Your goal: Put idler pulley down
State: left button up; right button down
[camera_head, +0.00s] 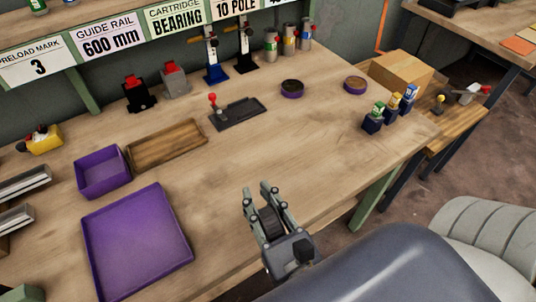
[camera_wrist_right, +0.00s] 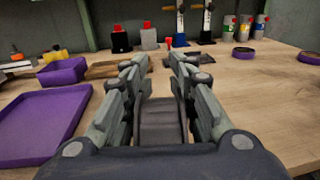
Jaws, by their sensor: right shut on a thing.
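My right gripper (camera_head: 259,194) is shut on a dark, ribbed cylindrical part, which looks like the idler pulley (camera_head: 270,221). It holds the part near the front edge of the wooden workbench (camera_head: 225,180); I cannot tell whether the part touches the top. In the right wrist view the dark pulley (camera_wrist_right: 161,122) sits between the two grey fingers, with its far side hidden. My left gripper is not in view.
A flat purple tray (camera_head: 138,240), a purple bin (camera_head: 103,173) and a wooden tray (camera_head: 167,145) are at left. A black fixture with a red knob (camera_head: 238,113) and two dark round purple-edged dishes (camera_head: 292,88) (camera_head: 355,84) stand farther back. The bench's middle is clear.

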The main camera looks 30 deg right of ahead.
jog(key=shift+w+r, duration=0.15)
jog(key=w+d+f, duration=0.1)
jog(key=w+d, duration=0.1)
jog(key=w, duration=0.2)
jog(key=w+d+f+p, duration=0.1)
jog(key=w+f, duration=0.1)
jog(key=w, duration=0.3)
jog(key=w+d+f, duration=0.2)
jog(key=w, duration=0.3)
jog(key=shift+w+d+p, duration=0.2)
jog(key=shift+d+p, duration=0.1)
jog(key=shift+d, duration=0.05)
jog(key=shift+f, duration=0.1)
jog(key=shift+f, duration=0.15)
jog(key=c, duration=1.3)
grip_release()
jog(key=shift+s, duration=0.1)
